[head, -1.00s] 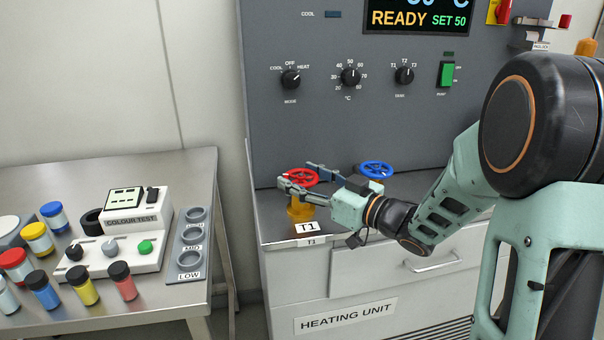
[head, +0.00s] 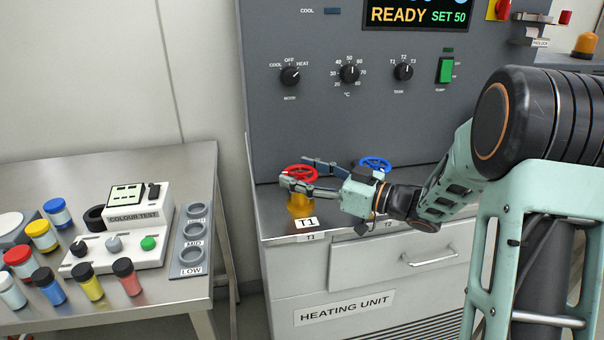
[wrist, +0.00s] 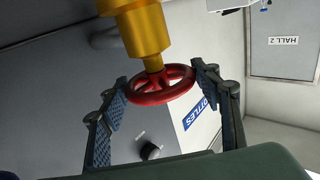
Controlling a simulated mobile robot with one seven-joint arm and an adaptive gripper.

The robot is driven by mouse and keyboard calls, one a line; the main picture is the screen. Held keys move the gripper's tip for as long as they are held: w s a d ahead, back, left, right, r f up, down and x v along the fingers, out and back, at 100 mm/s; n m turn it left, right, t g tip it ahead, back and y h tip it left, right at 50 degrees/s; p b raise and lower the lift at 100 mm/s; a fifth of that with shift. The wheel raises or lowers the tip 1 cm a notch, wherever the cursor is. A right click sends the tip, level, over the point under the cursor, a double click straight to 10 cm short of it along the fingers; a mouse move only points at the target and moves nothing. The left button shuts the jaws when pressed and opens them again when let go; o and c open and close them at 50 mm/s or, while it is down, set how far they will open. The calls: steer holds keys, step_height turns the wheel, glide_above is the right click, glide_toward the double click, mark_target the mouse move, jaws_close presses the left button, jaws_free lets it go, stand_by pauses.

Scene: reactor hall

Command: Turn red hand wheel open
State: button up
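The red hand wheel (head: 300,171) sits on top of a yellow valve body (head: 299,207) on the heating unit's ledge, behind the T1 label. My gripper (head: 297,173) reaches it from the right, with one finger along the near side of the rim and one along the far side. In the wrist view, the red wheel (wrist: 160,84) lies between the two finger pads, which appear to touch opposite sides of its rim. The yellow stem (wrist: 143,30) shows above it there. The near finger hides part of the rim in the head view.
A blue hand wheel (head: 376,164) stands just right, behind my gripper. The heating unit's grey panel (head: 330,120) with knobs rises behind. On the left, a steel table (head: 110,170) holds a colour tester (head: 128,235), several capped bottles and a grey holder (head: 193,240).

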steer(key=o, duration=0.4)
steer(key=v, duration=1.2)
steer(key=shift+s, duration=0.1)
steer(key=shift+a+r, duration=0.1)
steer(key=shift+a, duration=0.05)
